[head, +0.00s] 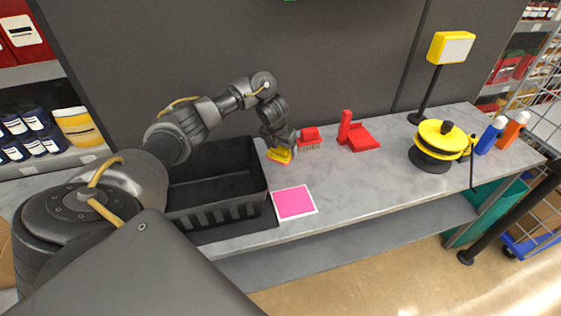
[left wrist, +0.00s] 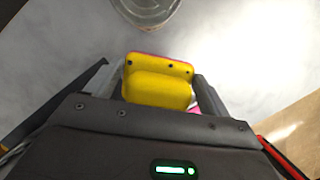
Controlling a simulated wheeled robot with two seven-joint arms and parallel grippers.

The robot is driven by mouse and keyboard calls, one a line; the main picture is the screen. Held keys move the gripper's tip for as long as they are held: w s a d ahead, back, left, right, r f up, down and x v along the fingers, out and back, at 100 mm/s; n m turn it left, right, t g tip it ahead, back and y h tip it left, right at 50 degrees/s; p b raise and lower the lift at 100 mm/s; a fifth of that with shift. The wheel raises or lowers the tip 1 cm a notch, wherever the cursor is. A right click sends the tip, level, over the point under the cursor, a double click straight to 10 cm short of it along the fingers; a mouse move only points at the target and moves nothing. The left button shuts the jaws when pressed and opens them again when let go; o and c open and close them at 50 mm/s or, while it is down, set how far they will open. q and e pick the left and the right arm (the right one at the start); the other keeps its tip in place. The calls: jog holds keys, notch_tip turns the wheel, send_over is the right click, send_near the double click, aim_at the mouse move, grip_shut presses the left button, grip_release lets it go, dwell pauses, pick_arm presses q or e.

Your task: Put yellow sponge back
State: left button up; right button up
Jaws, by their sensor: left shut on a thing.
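The yellow sponge (head: 278,156) is at the end of my left gripper (head: 283,149) in the head view, low over the grey worktop or on it; I cannot tell which. In the left wrist view the yellow sponge (left wrist: 157,80), with a reddish far edge, sits between the two fingers of my left gripper (left wrist: 160,85), which is shut on it. A bright pink square (head: 294,203) with a white border lies on the worktop in front of the gripper, clear of the sponge. My right gripper is not in view.
A black crate (head: 218,212) stands left of the gripper. The front right worktop (head: 370,185) is clear.

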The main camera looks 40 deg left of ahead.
aim_at(281, 158)
pick_arm(q)
jog(key=shift+f, duration=0.85)
jog(key=shift+s+f, duration=0.1)
jog(key=shift+f, duration=1.95)
jog(key=shift+f+b, duration=0.15)
jog(key=shift+b, duration=0.3)
jog(key=o, duration=1)
jog(key=shift+c, duration=0.2)
